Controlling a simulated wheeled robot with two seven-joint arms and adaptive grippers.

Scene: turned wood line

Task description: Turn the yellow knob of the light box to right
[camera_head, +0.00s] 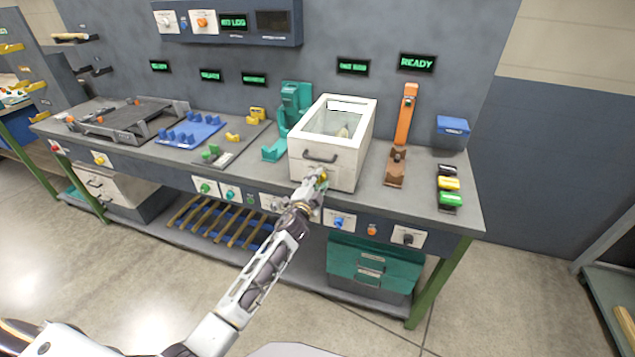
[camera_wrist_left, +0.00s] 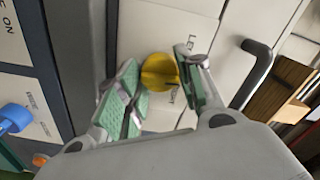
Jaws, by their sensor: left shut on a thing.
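The light box (camera_head: 359,126) is a white box with a window in its top and a dark handle on its front. It stands on the workbench right of centre. Its yellow knob (camera_wrist_left: 158,72) sits on the white front panel beside partly covered lettering. In the head view the knob is mostly hidden by my gripper. My left gripper (camera_head: 312,186) reaches up to the lower right of the box front. In the left wrist view its green-padded fingers (camera_wrist_left: 158,88) are on either side of the knob, shut on it. My right gripper is not in view.
The grey workbench (camera_head: 377,197) carries a teal stand (camera_head: 286,122) left of the box and an orange post (camera_head: 405,113) right of it. Blue and orange knobs line the bench front. A dark handle (camera_wrist_left: 252,75) is near the gripper.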

